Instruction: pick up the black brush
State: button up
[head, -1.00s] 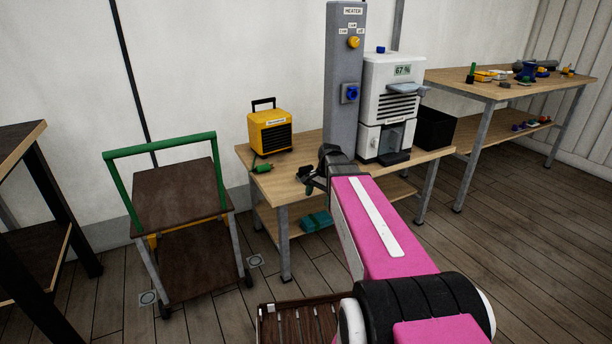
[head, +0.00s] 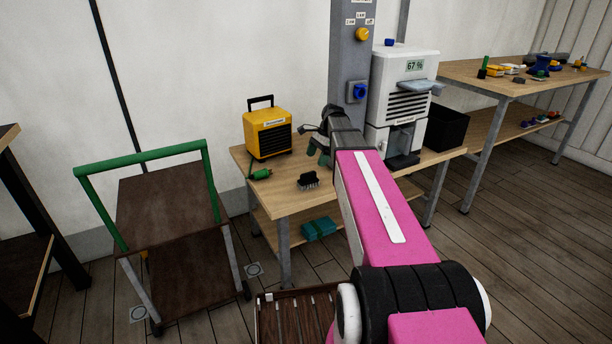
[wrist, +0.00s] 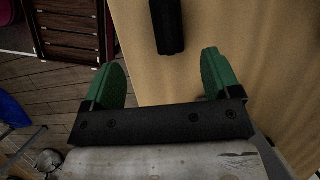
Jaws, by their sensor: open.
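The black brush (head: 308,181) lies on the near part of the wooden workbench (head: 285,200), its pale bristles visible along its lower side in the head view. My gripper (head: 319,151) is above the bench, behind and slightly right of the brush in the head view. Its two green fingers stand wide apart in the wrist view (wrist: 160,66), with nothing between them. Its height above the bench is hard to tell.
A yellow heater (head: 267,133) and a green-handled tool (head: 260,174) are left on the bench. A grey post (head: 350,60) and a white machine (head: 403,85) stand close behind my arm. A green-handled cart (head: 170,205) stands left. A slatted crate (head: 290,315) is below.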

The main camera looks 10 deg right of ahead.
aim_at(309, 172)
jog(key=shift+w, duration=0.4)
jog(key=shift+w+f, duration=0.1)
jog(key=shift+f, duration=0.05)
jog(key=x, duration=1)
jog(key=shift+a+f, duration=0.15)
jog(key=shift+a, duration=0.1)
jog(key=c, duration=1.1)
